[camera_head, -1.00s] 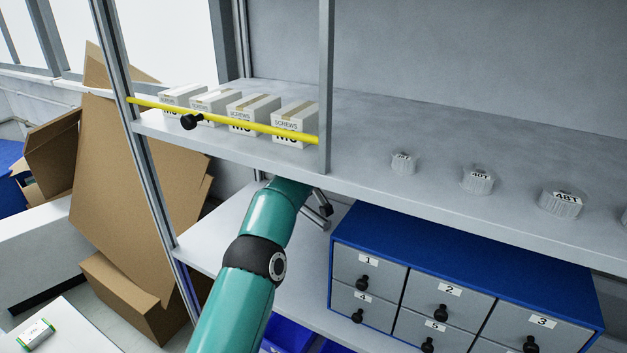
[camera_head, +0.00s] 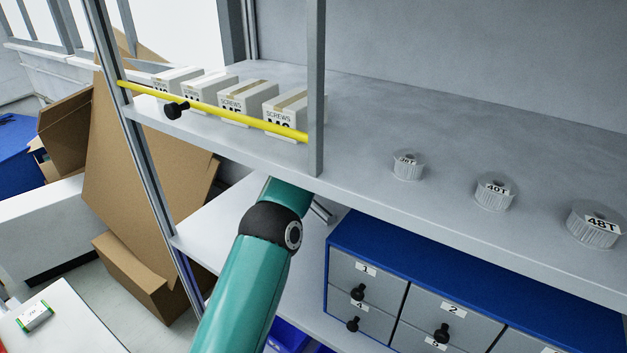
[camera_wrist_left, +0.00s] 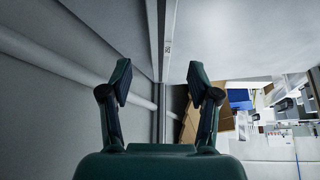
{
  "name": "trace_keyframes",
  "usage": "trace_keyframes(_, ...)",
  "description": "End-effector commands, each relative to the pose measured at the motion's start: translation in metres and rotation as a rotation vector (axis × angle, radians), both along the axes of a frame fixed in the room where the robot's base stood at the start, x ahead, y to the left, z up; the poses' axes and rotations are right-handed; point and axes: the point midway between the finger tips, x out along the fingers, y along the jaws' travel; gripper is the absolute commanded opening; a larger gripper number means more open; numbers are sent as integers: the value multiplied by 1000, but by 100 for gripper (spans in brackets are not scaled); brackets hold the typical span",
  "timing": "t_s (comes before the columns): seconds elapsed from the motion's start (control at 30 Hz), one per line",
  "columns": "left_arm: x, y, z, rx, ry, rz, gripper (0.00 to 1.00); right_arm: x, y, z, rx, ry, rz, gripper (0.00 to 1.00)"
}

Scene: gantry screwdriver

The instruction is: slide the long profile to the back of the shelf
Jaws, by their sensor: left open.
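My left gripper (camera_wrist_left: 158,76) is open in the left wrist view, with its two dark fingers apart and nothing clearly held between them. A narrow grey bar (camera_wrist_left: 153,38) runs upright beyond the fingers; I cannot tell whether it is the long profile or part of the frame. In the head view my left arm reaches in under the upper shelf (camera_head: 365,192), whose edge hides the gripper. A short grey metal piece (camera_head: 322,211) shows beside the arm; I cannot tell what it belongs to. No long profile can be picked out for certain. My right gripper is not in view.
Screw boxes (camera_head: 285,112) stand behind a yellow bar (camera_head: 225,115) on the upper shelf. Toothed pulleys (camera_head: 495,193) stand to their right. A blue drawer cabinet (camera_head: 450,265) is on the lower shelf, right of my arm. Cardboard (camera_head: 140,165) leans outside the left post.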

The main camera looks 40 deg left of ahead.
Motion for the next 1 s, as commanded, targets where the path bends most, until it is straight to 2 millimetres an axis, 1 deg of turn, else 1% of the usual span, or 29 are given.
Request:
trace_keyframes(0.17,2,9,-16,-1,3,1,61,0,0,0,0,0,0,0)
trace_keyframes(0.4,6,25,-45,-2,4,1,61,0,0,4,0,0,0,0)
trace_keyframes(0.53,9,31,-56,-1,3,0,61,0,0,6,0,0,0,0)
trace_keyframes(0.7,10,34,-63,-1,2,0,61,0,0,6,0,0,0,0)
trace_keyframes(0.93,10,34,-63,-1,1,-1,61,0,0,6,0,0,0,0)
trace_keyframes(0.97,10,34,-63,-1,1,-1,60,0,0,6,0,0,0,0)
trace_keyframes(1.0,10,34,-63,-1,1,-1,53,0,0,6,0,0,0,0)
